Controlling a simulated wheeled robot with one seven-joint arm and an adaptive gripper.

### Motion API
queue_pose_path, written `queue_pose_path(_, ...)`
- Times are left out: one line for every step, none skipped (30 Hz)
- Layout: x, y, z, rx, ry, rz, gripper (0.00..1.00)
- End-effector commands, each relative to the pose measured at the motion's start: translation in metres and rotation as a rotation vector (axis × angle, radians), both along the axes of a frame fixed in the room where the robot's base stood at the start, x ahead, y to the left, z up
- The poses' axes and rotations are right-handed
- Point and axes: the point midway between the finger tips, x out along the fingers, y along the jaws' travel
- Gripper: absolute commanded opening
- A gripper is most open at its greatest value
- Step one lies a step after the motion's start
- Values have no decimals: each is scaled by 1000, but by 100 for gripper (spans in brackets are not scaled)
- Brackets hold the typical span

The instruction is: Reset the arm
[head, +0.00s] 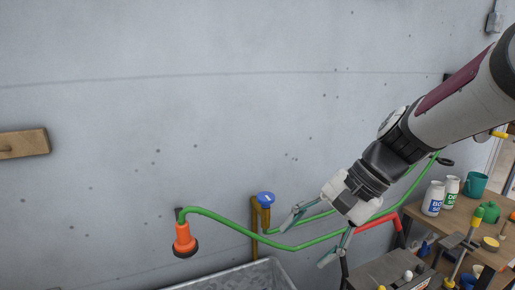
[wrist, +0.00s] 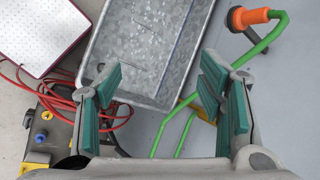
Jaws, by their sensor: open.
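My gripper (head: 311,240) hangs at the end of my arm in the middle right of the head view, in front of the grey wall. Its fingers are spread wide apart, with teal pads, and nothing is between them. In the wrist view my gripper (wrist: 160,98) is also open and empty, above a grey metal trough. My arm reaches in from the upper right and is bent downward at the wrist.
A green hose with an orange nozzle (head: 183,240) runs along the wall behind my gripper. The metal trough (head: 240,277) stands below. A workbench (head: 418,214) with bottles, a teal mug (head: 476,184) and tools is at right. Red cable (wrist: 62,100) lies left in the wrist view.

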Motion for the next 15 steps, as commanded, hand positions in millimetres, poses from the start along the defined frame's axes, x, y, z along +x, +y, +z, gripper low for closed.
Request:
queue_pose_path(-14, -4, 6, -61, -53, 45, 62)
queue_pose_path(-21, -8, 8, -97, -82, 69, 62)
queue_pose_path(-30, -13, 11, -145, -117, 104, 62)
queue_pose_path(-37, -17, 13, -180, -145, 130, 62)
queue_pose_path(-44, -21, 15, -215, -173, 154, 62)
queue_pose_path(-53, -26, 18, -261, -211, 186, 62)
queue_pose_path(-59, -31, 20, -294, -238, 210, 62)
queue_pose_path(-65, -35, 22, -328, -266, 234, 62)
queue_pose_path(-73, -41, 25, -373, -304, 266, 62)
queue_pose_path(-80, -46, 27, -406, -331, 289, 62)
queue_pose_path(-85, -51, 29, -438, -358, 312, 62)
queue_pose_path(-92, -57, 31, -482, -394, 343, 62)
queue_pose_path(-97, -61, 32, -512, -419, 364, 62)
queue_pose_path(-102, -66, 34, -540, -443, 382, 62)
queue_pose_path(-108, -71, 36, -577, -474, 407, 62)
